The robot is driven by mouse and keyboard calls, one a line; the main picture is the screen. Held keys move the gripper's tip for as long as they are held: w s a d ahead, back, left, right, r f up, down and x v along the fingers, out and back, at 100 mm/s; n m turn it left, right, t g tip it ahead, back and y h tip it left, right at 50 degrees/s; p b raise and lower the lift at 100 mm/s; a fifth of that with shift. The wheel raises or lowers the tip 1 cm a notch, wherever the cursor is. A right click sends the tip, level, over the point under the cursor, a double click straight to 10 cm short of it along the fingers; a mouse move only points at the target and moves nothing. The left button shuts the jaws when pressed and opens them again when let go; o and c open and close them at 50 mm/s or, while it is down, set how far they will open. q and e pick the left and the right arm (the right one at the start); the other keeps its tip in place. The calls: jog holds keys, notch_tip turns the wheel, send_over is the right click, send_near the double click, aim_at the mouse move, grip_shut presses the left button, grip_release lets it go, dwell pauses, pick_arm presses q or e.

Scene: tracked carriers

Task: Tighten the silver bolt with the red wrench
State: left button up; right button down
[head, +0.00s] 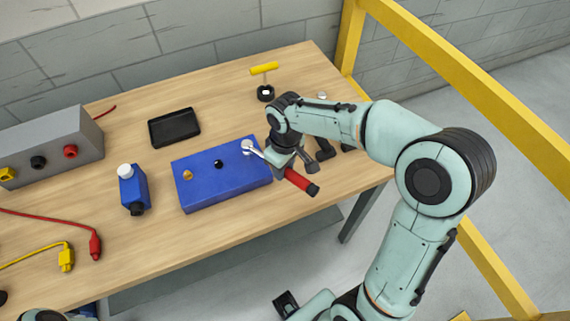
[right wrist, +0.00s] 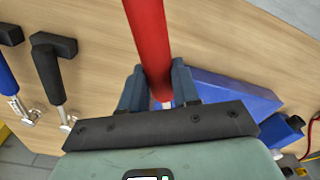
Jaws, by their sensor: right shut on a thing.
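The blue block (head: 215,190) lies on the workbench with a gold bolt (head: 187,175), a black bolt (head: 218,164) and a silver end at its right back corner. That end is the head of the red wrench (head: 300,181), at the place of the silver bolt; the bolt itself cannot be told apart from it. My right gripper (head: 279,166) is shut on the wrench, just right of the block. In the right wrist view the red handle (right wrist: 149,40) runs between the fingers (right wrist: 158,88). My left gripper is not in view.
A blue bottle (head: 134,188), a black tray (head: 174,127), a grey box (head: 50,145) and red and yellow cables (head: 67,256) are to the left. Dark-handled tools (right wrist: 46,60) lie beside the wrench. Yellow rails (head: 470,80) border the right.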

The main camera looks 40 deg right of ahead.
jog(key=shift+s+a+m, duration=0.1)
jog(key=shift+a+m, duration=0.4)
jog(key=shift+a, duration=0.15)
jog(key=shift+a+m+b, duration=0.45)
jog(key=shift+a+m, duration=0.15)
jog(key=shift+a, duration=0.05)
jog(key=shift+a+m, duration=0.5)
jog(key=shift+a, duration=0.05)
jog(key=shift+d, duration=0.1)
jog(key=shift+d+n, duration=0.25)
jog(key=shift+n, duration=0.05)
